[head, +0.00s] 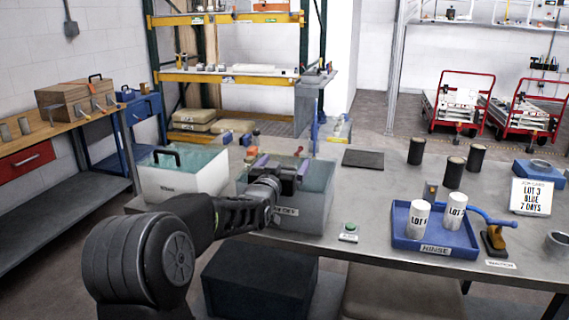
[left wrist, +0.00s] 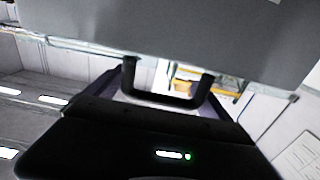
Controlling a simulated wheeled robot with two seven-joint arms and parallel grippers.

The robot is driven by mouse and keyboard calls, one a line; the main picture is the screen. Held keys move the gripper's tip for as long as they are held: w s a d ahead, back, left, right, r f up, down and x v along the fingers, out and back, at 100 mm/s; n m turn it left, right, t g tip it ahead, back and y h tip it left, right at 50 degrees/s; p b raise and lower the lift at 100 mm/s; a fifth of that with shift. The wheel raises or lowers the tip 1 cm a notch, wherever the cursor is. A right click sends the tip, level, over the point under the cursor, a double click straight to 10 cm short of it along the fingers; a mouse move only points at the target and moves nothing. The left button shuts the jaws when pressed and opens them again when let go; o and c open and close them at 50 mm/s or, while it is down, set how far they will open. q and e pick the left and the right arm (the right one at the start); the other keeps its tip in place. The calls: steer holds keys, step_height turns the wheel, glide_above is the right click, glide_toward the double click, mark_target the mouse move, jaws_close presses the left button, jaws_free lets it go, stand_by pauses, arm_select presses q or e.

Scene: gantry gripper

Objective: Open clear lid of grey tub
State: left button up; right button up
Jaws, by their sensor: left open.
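The grey tub (head: 300,213) stands on the bench, its label partly covered by my arm. Its clear greenish lid (head: 318,174) is on top and looks closed. My left gripper (head: 283,166) is over the lid, its two purple-tipped fingers spread apart. In the left wrist view a black U-shaped handle (left wrist: 165,98) shows between the open fingers, against a grey surface. I cannot tell whether the fingers touch it. In the head view my gripper hides that handle. My right gripper is not in view.
A white tub (head: 183,178) with a clear lid and black handle stands close left of the grey tub. To the right are a green button (head: 349,228), a blue rinse tray (head: 420,240) with two white cups, and black cylinders (head: 453,172). A dark mat (head: 363,158) lies behind.

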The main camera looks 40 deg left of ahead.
arm_select(q)
steer(key=shift+d, duration=0.1)
steer(key=c, duration=1.8)
